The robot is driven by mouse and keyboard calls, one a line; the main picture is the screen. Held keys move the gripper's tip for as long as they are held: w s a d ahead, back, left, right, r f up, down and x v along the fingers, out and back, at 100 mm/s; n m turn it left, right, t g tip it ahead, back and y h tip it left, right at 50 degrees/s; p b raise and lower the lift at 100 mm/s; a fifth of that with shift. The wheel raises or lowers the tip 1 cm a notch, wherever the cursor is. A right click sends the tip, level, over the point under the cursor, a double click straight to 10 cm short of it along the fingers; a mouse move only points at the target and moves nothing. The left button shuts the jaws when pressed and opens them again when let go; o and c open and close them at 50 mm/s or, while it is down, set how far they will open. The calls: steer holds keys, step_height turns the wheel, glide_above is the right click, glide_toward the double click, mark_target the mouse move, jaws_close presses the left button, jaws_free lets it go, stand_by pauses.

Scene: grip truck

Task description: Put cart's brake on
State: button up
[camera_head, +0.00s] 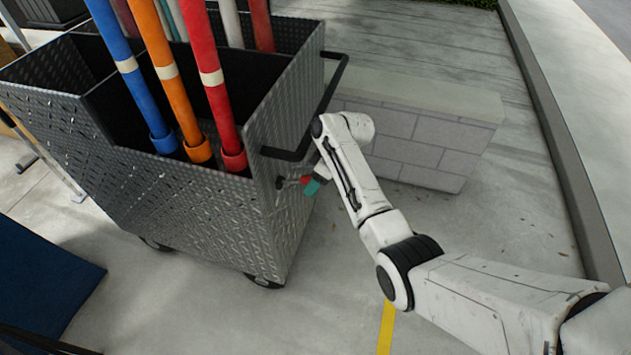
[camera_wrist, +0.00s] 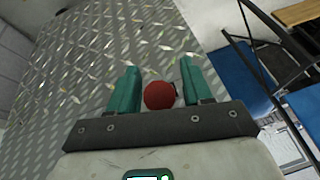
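The cart (camera_head: 190,195) is a grey diamond-plate metal box on wheels, with a black handle bar (camera_head: 335,85) on its right end. Below the bar, a small brake lever (camera_head: 283,183) juts from that end. Its red ball knob (camera_wrist: 159,95) shows in the wrist view between the two teal fingers of my gripper (camera_wrist: 158,68). The fingers stand apart, with a narrow gap on either side of the knob. In the head view my gripper (camera_head: 313,185) is at the lever, low beside the cart's end, partly hidden by my arm.
Blue, orange and red poles (camera_head: 210,85) stand in the cart. A low block wall (camera_head: 420,145) is behind my arm, close to the cart. A blue panel (camera_head: 40,285) lies at lower left. Concrete floor (camera_head: 320,310) in front of the cart is clear.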

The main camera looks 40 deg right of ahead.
jaws_close()
steer(key=shift+f, duration=0.1)
stand_by(0.4)
step_height(320, 180, down, 12)
steer(key=w+t+y+b, duration=0.1)
steer(key=t+y+b, duration=0.5)
steer(key=b, duration=1.8)
steer(key=t, duration=0.3)
steer(key=shift+a+n+y, duration=0.35)
steer(key=shift+n+y, duration=0.05)
steer(key=shift+w+t+b, duration=0.1)
steer(key=shift+t+b, duration=0.25)
steer(key=shift+t, duration=0.05)
steer(key=shift+o, duration=0.8)
jaws_free()
